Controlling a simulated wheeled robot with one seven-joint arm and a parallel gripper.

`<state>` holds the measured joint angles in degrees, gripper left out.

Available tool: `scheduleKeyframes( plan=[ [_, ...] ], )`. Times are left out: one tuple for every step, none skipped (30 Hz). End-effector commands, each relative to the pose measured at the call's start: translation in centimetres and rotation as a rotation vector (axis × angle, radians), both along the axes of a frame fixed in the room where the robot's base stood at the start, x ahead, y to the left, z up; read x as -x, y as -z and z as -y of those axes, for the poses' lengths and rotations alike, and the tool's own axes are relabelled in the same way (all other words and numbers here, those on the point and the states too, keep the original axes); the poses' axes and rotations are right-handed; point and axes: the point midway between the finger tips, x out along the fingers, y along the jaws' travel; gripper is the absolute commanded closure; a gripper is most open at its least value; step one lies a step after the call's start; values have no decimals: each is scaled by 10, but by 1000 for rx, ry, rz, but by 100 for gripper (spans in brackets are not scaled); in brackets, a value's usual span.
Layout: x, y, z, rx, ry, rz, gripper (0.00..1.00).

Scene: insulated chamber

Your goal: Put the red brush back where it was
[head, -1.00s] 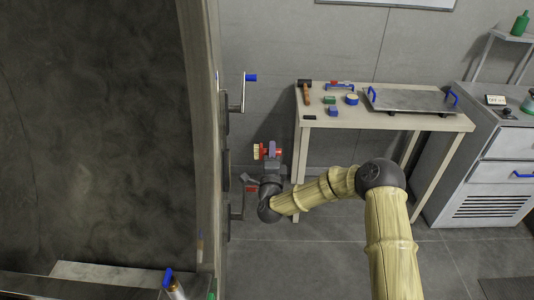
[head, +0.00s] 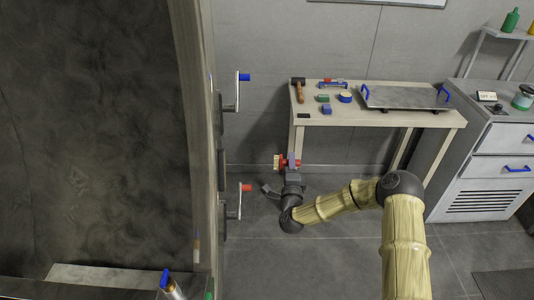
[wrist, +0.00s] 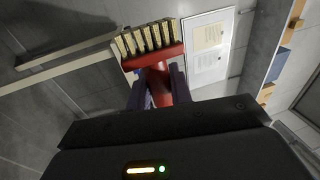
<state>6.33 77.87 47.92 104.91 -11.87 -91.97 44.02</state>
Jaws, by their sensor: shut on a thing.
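The red brush (head: 283,163) is held by my gripper (head: 291,161) in front of the workbench's left leg, below the level of its top. In the wrist view, the red brush (wrist: 155,60) has a row of pale bristles at the top of its head. Its red handle runs down between the two dark purple fingers of my gripper (wrist: 158,90), which are shut on it. The lower end of the handle is hidden by the gripper body.
A pale workbench (head: 430,121) carries a hammer (head: 299,91), small green and blue items and a metal plate (head: 402,98) with blue handles. Left of my gripper, a large door edge has cranks with a blue handle (head: 244,77) and a red handle (head: 245,188). A grey cabinet (head: 485,190) stands right.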

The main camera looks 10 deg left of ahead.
Motion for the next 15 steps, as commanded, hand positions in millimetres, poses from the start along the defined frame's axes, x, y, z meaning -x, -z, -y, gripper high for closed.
scheduleKeyframes(
  plan=[
    [0,13,26,-2,19,-12,100],
    [1,20,39,-2,24,-12,100],
    [4,29,55,-2,30,-11,100],
    [7,35,68,-2,35,-11,100],
    [10,41,80,-3,41,-10,100],
    [14,49,96,-4,49,-10,100],
    [19,54,107,-4,54,-10,100],
    [23,59,119,-5,60,-9,100],
    [30,65,134,-5,68,-9,100],
    [35,70,144,-6,74,-9,100],
    [41,74,155,-4,82,-8,100],
    [49,78,168,-6,91,-8,100],
    [56,81,178,-6,100,-8,100],
    [62,83,187,-7,107,-7,100],
    [72,86,199,-6,118,-7,100]
  ],
)
